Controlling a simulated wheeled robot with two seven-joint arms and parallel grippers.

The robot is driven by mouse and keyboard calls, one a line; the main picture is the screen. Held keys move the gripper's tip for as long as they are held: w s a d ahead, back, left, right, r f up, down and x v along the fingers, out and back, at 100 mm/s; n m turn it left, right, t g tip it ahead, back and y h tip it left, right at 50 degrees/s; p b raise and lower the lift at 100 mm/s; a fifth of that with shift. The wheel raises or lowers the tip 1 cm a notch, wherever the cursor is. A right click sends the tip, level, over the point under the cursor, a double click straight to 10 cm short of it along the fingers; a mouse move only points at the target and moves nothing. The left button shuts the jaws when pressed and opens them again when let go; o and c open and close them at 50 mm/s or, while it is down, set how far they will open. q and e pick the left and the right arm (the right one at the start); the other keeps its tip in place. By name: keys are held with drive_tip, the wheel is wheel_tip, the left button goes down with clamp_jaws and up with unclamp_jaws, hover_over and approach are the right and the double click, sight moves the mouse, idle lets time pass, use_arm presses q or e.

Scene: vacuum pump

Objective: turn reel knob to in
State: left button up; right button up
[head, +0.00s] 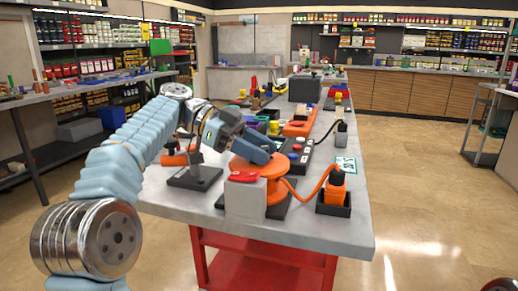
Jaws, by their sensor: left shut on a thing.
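An orange reel (246,171) sits on a dark base on the grey workbench, with an orange hose (313,194) running from it to the right. My left gripper (264,156) reaches in from the left and points down at the right side of the reel's top. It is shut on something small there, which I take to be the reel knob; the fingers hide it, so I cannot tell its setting. My right gripper is out of view.
A grey box with a red top (245,198) stands in front of the reel. An orange nozzle in a black holder (333,206) stands to the right. A black stand (195,178) is on the left. The workbench (352,225) front right is clear.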

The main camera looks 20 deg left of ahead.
use_arm(q)
drive_tip(key=o, duration=1)
drive_tip(key=shift+c, duration=0.2)
drive_tip(key=shift+r, duration=0.25)
drive_tip(key=r, duration=0.3)
drive_tip(key=shift+s+d+r, duration=0.1)
drive_tip(key=shift+s+r, duration=0.25)
drive_tip(key=shift+r, duration=0.05)
drive_tip(key=s+d+r+b, duration=0.2)
drive_tip(key=s+r, duration=0.6)
drive_tip(key=s, duration=0.4)
drive_tip(key=shift+s+d+r, duration=0.35)
drive_tip(key=shift+d, duration=0.5)
